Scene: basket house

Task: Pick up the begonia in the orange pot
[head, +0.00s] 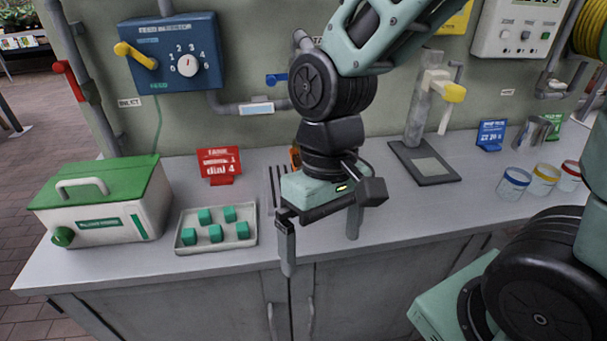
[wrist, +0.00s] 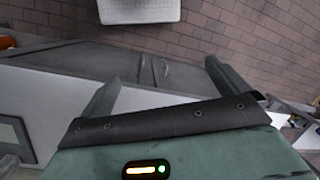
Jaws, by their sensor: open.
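I cannot make out a begonia in an orange pot in either view. A small orange patch (head: 295,157) shows behind my wrist in the head view, mostly hidden, and I cannot tell what it is. My gripper (head: 320,254) is open and empty, its fingers pointing down over the front edge of the grey counter (head: 400,208). In the wrist view my gripper (wrist: 167,70) has its two fingers wide apart with nothing between them.
A white box with a green lid (head: 98,205) and a tray of green cubes (head: 247,238) stand left on the counter. A red sign (head: 219,165) stands behind. Several small jars (head: 514,184) stand right. Plants (head: 18,18) show far back left. A pale surface (wrist: 138,10) stands over brick floor.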

